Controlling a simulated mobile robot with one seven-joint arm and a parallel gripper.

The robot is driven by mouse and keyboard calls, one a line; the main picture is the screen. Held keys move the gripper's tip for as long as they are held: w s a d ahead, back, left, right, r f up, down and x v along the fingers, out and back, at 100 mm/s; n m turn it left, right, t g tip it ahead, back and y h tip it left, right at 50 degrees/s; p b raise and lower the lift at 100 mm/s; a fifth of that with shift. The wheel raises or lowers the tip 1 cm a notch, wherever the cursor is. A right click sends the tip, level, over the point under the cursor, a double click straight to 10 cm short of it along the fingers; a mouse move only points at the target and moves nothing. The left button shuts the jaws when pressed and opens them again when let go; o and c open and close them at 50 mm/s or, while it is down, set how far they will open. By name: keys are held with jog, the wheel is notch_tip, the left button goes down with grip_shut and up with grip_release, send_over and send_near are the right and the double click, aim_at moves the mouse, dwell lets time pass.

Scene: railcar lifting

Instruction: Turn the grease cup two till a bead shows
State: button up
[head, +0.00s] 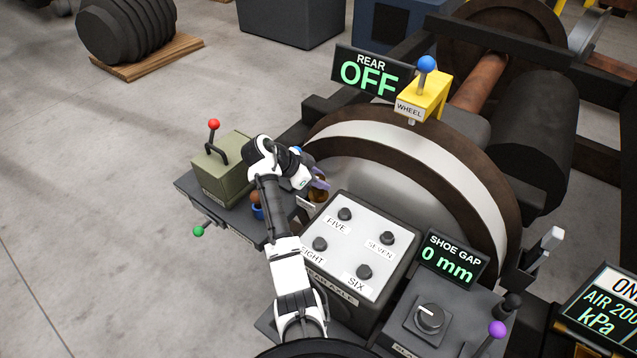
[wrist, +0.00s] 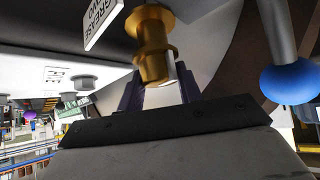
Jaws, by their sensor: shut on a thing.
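The brass grease cup (wrist: 152,45) stands between the fingers of my gripper (wrist: 160,88) in the wrist view, beside a label (wrist: 104,22) that reads grease two. My gripper is shut on the cup. In the head view, my gripper (head: 314,181) is at the left side of the big wheel, and part of the brass cup (head: 319,195) shows just below the fingers. My wrist and fingers hide the rest of it. I cannot make out a grease bead in either view.
A white panel (head: 357,268) with several dark knobs stands right of my arm. A green box (head: 222,170) with a red-knobbed lever is at the left. The wheel (head: 400,140) rises behind my gripper. A blue ball knob (wrist: 290,82) is close on the right in the wrist view.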

jog(key=shift+f+m+g+b, duration=0.1)
jog(key=shift+m+g+b, duration=0.35)
jog(key=shift+m+g, duration=0.35)
jog(key=m+g, duration=0.2)
jog(key=m, duration=0.1)
jog(key=shift+r+h, duration=0.25)
jog(key=shift+h, duration=0.05)
jog(key=shift+m+g+p, duration=0.9)
jog(key=shift+m+p, duration=0.2)
jog(key=shift+f+m+g+y+p, duration=0.1)
jog(key=shift+m+g+y+p, duration=0.3)
jog(key=shift+m+g+p, duration=0.55)
jog(key=shift+f+m, duration=0.1)
jog(key=shift+m, duration=0.25)
jog(key=o, duration=1)
